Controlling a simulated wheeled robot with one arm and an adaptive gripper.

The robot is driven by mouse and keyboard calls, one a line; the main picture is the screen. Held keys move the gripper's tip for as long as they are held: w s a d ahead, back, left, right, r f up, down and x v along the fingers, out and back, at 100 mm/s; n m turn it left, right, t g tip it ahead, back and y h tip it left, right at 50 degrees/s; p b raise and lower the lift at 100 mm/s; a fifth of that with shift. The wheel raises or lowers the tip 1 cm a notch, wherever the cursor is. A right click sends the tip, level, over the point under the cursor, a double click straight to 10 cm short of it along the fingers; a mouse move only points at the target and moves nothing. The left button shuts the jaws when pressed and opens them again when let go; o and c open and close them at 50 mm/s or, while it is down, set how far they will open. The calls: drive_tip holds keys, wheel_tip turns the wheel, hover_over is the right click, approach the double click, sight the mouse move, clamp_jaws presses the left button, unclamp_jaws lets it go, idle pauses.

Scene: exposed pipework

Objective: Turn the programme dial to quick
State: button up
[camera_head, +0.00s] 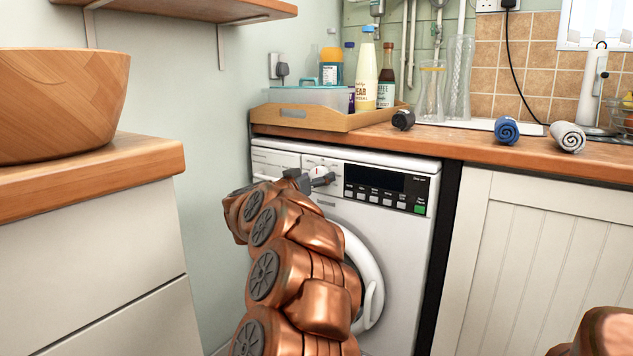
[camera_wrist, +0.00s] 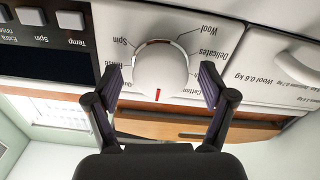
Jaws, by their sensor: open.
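The white programme dial (camera_wrist: 160,66) is on the washing machine's front panel; the wrist view shows it upside down. Its red mark points to the bottom of that picture, with a cut-off label starting "Q" on one side and "Cotton" on the other. Spin, Wool, Delicates and Rinse labels also ring it. My gripper (camera_wrist: 162,78) is open, with one finger on each side of the dial and a visible gap to it. In the head view, my gripper (camera_head: 308,181) is at the panel and partly hides the dial (camera_head: 318,171).
The washing machine (camera_head: 400,225) has a display and buttons right of the dial and a round door below. The detergent drawer (camera_wrist: 285,65) is beside the dial. A worktop (camera_head: 450,142) with a wooden tray (camera_head: 325,121) overhangs the panel. A wooden-topped cabinet (camera_head: 90,165) stands at left.

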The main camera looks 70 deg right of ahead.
drive_tip(key=c, duration=1.2)
drive_tip(key=shift+o, duration=0.2)
drive_tip(key=shift+m+p, duration=0.3)
drive_tip(key=shift+p, duration=0.1)
drive_tip(key=shift+m+p, duration=1.6)
drive_tip(key=shift+m, duration=1.9)
drive_tip(key=shift+f, duration=0.1)
drive_tip(key=o, duration=1.2)
drive_tip(key=shift+c, duration=0.2)
